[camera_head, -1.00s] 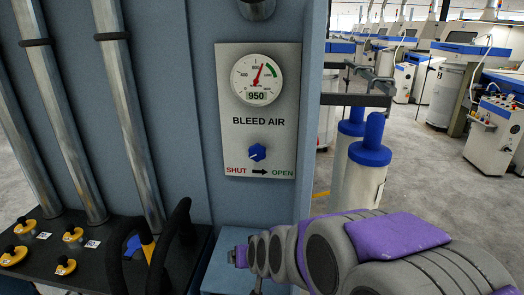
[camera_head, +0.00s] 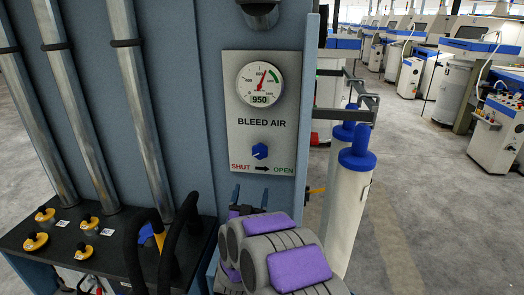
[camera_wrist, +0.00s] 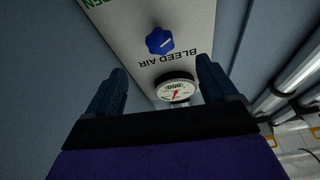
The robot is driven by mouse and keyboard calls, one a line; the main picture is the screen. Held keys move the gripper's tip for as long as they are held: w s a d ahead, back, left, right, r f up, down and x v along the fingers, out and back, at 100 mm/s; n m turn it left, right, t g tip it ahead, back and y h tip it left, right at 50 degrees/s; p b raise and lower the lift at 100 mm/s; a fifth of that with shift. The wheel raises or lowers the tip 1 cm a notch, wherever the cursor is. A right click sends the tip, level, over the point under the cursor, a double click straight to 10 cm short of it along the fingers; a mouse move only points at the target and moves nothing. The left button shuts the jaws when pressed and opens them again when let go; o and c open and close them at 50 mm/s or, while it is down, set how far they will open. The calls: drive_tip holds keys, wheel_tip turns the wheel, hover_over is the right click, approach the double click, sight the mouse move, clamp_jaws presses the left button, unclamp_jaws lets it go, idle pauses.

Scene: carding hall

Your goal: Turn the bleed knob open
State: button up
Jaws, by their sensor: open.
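The blue bleed knob (camera_head: 260,151) sits on a light grey panel (camera_head: 240,110) marked BLEED AIR, above a line reading SHUT, an arrow and OPEN. A white line on the knob tilts toward its lower left in the head view. The gauge (camera_head: 260,84) above it has a red needle and reads 950. My gripper (camera_head: 250,194) is below the panel, apart from the knob, with its two blue fingers spread and empty. In the wrist view the panel is upside down, and the knob (camera_wrist: 159,41) shows beyond the gap between my fingers (camera_wrist: 160,90).
Black curved handles (camera_head: 160,235) and a dark shelf with yellow fittings (camera_head: 36,241) stand at the lower left. White cylinders with blue caps (camera_head: 350,200) stand right of the cabinet.

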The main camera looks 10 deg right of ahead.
drive_tip(key=a, duration=0.1)
drive_tip(key=h, duration=0.1)
approach(259, 156)
drive_tip(key=d, duration=0.2)
drive_tip(key=w+r, duration=0.1)
drive_tip(key=w, duration=0.3)
drive_tip(key=w+r+b, duration=0.1)
drive_tip(key=w, duration=0.1)
drive_tip(key=shift+w+a+r, duration=0.15)
drive_tip(key=shift+a+r, duration=0.05)
drive_tip(key=shift+r, duration=0.1)
drive_tip(key=w+d, duration=0.1)
drive_tip(key=w+d+r, duration=0.1)
drive_tip(key=w+d, duration=0.1)
drive_tip(key=shift+w+r+b, duration=0.35)
drive_tip(key=shift+w+r, duration=0.05)
drive_tip(key=shift+a+y, duration=0.3)
drive_tip(key=shift+a, duration=0.45)
drive_tip(key=shift+c, duration=0.2)
drive_tip(key=shift+d, duration=0.5)
drive_tip(key=c, duration=0.5)
drive_tip(key=shift+a, duration=0.1)
drive_tip(key=c, duration=0.4)
